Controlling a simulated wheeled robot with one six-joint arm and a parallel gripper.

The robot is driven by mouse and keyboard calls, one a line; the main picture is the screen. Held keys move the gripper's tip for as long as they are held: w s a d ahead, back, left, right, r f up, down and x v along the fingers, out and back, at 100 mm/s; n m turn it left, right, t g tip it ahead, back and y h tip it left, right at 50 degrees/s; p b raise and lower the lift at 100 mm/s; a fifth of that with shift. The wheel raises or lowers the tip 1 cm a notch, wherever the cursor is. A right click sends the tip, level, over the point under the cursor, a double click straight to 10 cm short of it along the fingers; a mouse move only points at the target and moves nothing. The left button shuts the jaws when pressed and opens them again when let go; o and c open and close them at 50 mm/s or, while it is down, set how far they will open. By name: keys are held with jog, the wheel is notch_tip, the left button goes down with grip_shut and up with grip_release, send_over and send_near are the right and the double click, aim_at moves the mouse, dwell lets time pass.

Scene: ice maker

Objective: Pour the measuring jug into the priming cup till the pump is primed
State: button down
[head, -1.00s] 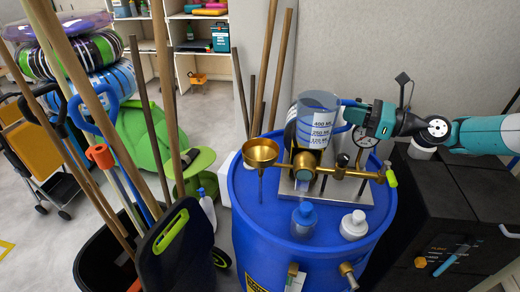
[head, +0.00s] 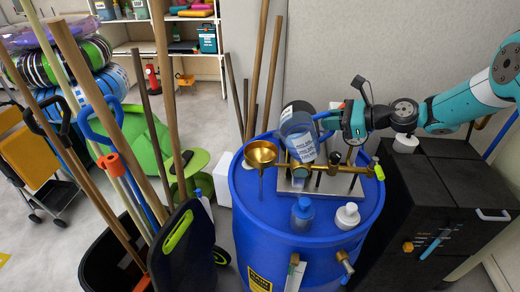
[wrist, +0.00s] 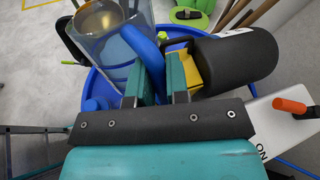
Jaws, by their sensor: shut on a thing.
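The clear measuring jug (head: 298,137) is tilted to the left, its rim close to the brass priming cup (head: 261,153). Its printed scale is slanted, and it looks bluish. I see no clear stream, and cannot tell the water level. My gripper (head: 338,121) is shut on the jug's blue handle (wrist: 148,58), to the right of the jug. In the wrist view the jug (wrist: 108,60) is left of the fingers (wrist: 157,82), with the brass cup (wrist: 98,18) beyond its rim. The pump's brass pipe (head: 345,168) runs over a metal plate on the blue barrel (head: 262,215). Part of the pump is hidden behind the jug.
A black motor-like cylinder (wrist: 236,62) is close right of my fingers. An ON plate with an orange-handled lever (wrist: 290,105) is at the right. A blue-capped bottle (head: 303,212) and a white-capped one (head: 347,215) stand in front of the pump. Long poles stand at left.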

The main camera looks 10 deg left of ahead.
aim_at(324, 113)
jog(key=shift+s+a+r+h, duration=0.2)
jog(key=shift+a+r+h, duration=0.15)
jog(key=shift+r, duration=0.2)
jog(key=shift+a, duration=0.15)
jog(key=shift+a+r+n+h+p, duration=0.25)
jog(key=shift+a+r+n+p, duration=0.15)
jog(key=shift+r, duration=0.25)
jog(key=shift+s+a+r, duration=0.1)
jog(key=shift+s, duration=0.15)
jog(key=shift+w+h, duration=0.1)
jog(key=shift+h, duration=0.2)
jog(key=shift+w, duration=0.1)
jog(key=shift+s+a+r, duration=0.15)
jog(key=shift+s, duration=0.05)
jog(key=shift+w, duration=0.1)
jog(key=shift+a+r, duration=0.15)
jog(key=shift+r, duration=0.05)
